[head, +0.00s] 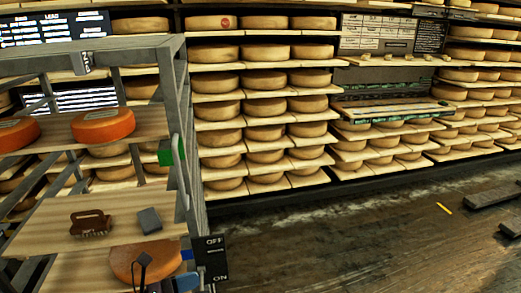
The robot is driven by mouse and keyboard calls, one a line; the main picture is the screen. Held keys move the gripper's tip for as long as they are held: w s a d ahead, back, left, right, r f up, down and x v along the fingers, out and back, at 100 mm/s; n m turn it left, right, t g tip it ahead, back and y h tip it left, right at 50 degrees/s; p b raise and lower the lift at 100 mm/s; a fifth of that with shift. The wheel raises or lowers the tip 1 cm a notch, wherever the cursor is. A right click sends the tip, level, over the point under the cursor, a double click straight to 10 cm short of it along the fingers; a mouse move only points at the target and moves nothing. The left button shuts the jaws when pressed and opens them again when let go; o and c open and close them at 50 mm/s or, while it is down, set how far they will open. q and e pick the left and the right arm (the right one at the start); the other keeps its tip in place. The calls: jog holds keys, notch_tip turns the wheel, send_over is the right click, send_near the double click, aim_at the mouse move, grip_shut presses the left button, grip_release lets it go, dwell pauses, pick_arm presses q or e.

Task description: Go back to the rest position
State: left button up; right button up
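A grey metal rack (179,110) stands close on the left. Its upper wooden shelf holds two orange cheese wheels, one near the middle (103,125) and one at the left edge (17,133). A brown brush-like object (90,223) and a grey block (149,220) lie on the shelf below.
Tall shelves of cheese wheels (265,130) line the back wall. Dark low bars (495,194) lie at the right. The wooden floor (340,240) between is clear.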

pick_arm(q)
jog(key=s+a+f+n+t+y, duration=0.15)
jog(key=a+n+t+y, duration=0.3)
jog(key=n, duration=0.85)
jog(key=s+a+f+n+t+y, duration=0.1)
jog(key=a+f+n+t+y, duration=0.3)
jog(key=n, duration=0.9)
jog(key=s+a+f+n+g+y, duration=0.2)
jog(key=s+f+n, duration=0.3)
jog(key=n, duration=0.3)
jog(key=s+a+f+n+g+y, duration=0.3)
jog(key=s+f+n+y, duration=0.2)
jog(key=n, duration=0.4)
jog(key=shift+s+f, duration=0.15)
jog(key=shift+s, duration=0.7)
